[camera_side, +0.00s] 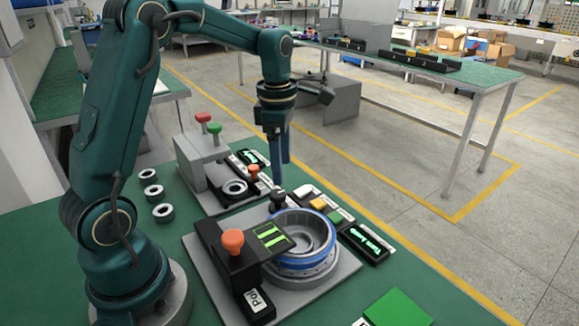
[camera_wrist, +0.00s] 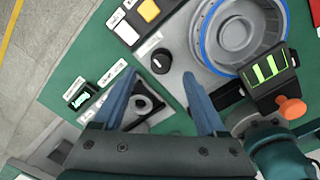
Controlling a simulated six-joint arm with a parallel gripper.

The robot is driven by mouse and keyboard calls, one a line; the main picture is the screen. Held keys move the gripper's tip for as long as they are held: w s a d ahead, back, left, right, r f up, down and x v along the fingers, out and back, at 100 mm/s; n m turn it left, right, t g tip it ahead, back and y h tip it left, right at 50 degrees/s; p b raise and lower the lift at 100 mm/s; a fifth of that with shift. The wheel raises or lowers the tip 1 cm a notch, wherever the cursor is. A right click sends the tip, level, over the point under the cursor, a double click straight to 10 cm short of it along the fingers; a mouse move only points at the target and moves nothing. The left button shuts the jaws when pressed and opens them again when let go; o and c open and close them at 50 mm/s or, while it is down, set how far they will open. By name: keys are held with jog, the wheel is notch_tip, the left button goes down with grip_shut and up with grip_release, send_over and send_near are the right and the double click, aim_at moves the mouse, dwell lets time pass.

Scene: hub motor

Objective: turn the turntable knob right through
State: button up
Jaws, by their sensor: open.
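A round black knob (camera_side: 278,197) with a white pointer mark stands at the back corner of the grey plate, beside the silver turntable (camera_side: 305,232) with its blue ring. In the wrist view the knob (camera_wrist: 161,61) lies just ahead of the fingertips, between their lines; the turntable (camera_wrist: 236,30) is to its right. My gripper (camera_side: 281,178) points down above the knob, apart from it. In the wrist view my gripper (camera_wrist: 160,76) has its two blue fingers spread, with nothing held between them.
A black box with an orange knob (camera_side: 233,240) and a green-barred display (camera_side: 271,236) reaches over the turntable's left side. Coloured buttons (camera_side: 318,204) line the back edge. A grey press with red and green knobs (camera_side: 202,150) stands behind. Several metal rings (camera_side: 152,192) lie left.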

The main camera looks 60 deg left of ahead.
aim_at(278, 193)
jog(key=shift+s+a+f+g, duration=0.15)
jog(key=shift+a+f, duration=0.05)
jog(key=shift+f, duration=0.35)
jog(key=shift+s+a+f+g, duration=0.1)
jog(key=shift+a+f+g, duration=0.05)
jog(key=shift+f, duration=2.75)
grip_shut()
